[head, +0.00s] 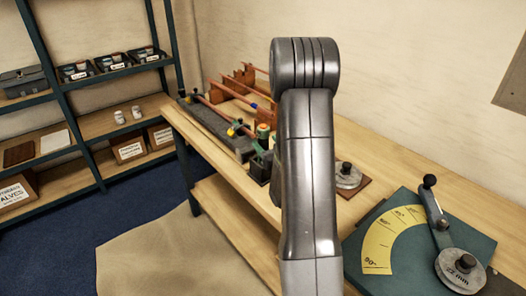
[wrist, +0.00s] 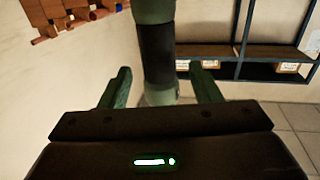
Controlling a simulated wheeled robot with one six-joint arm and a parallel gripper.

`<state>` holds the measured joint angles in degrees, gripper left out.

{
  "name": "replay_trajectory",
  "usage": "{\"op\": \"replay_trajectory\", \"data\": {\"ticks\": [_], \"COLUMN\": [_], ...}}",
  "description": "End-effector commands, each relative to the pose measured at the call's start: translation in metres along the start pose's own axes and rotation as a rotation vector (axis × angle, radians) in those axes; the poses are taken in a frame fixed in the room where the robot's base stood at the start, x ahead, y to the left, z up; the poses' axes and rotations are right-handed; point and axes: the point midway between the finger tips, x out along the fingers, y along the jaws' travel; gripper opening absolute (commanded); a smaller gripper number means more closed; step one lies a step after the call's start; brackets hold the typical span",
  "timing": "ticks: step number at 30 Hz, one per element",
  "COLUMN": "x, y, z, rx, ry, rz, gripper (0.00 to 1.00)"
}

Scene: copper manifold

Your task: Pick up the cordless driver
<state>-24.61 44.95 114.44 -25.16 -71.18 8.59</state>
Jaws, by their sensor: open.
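My gripper (wrist: 160,88) is open in the wrist view, with one dark green finger on each side. A thick green and black cylindrical thing (wrist: 156,50) comes down from the top edge into the gap between the fingers. Its ends are not clear, and I cannot tell whether it is the cordless driver or whether the fingers touch it. No cordless driver is plain to see in the head view. There my grey arm stands up in the middle and hides part of the bench and my gripper.
The wooden bench (head: 385,160) carries copper pipework (head: 225,85), a grey block (head: 215,130), a round metal piece (head: 347,176) and a green plate with a yellow scale (head: 390,240). Shelves (head: 100,125) with bins and boxes stand at the left. Blue floor (head: 70,240) lies before them.

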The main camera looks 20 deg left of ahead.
Motion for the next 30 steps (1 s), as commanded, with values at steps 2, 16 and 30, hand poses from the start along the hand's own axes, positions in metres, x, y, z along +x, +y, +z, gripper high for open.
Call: {"op": "replay_trajectory", "data": {"ticks": [2,16,30], "x": [0.011,0.032,0.033], "y": [0.000,0.001,0.001], "z": [-0.008,-0.003,-0.005], "rx": [0.000,0.000,-0.001], "ry": [0.001,0.000,0.003], "rz": [0.000,0.001,0.001], "gripper": [0.57,0.51,0.11]}}
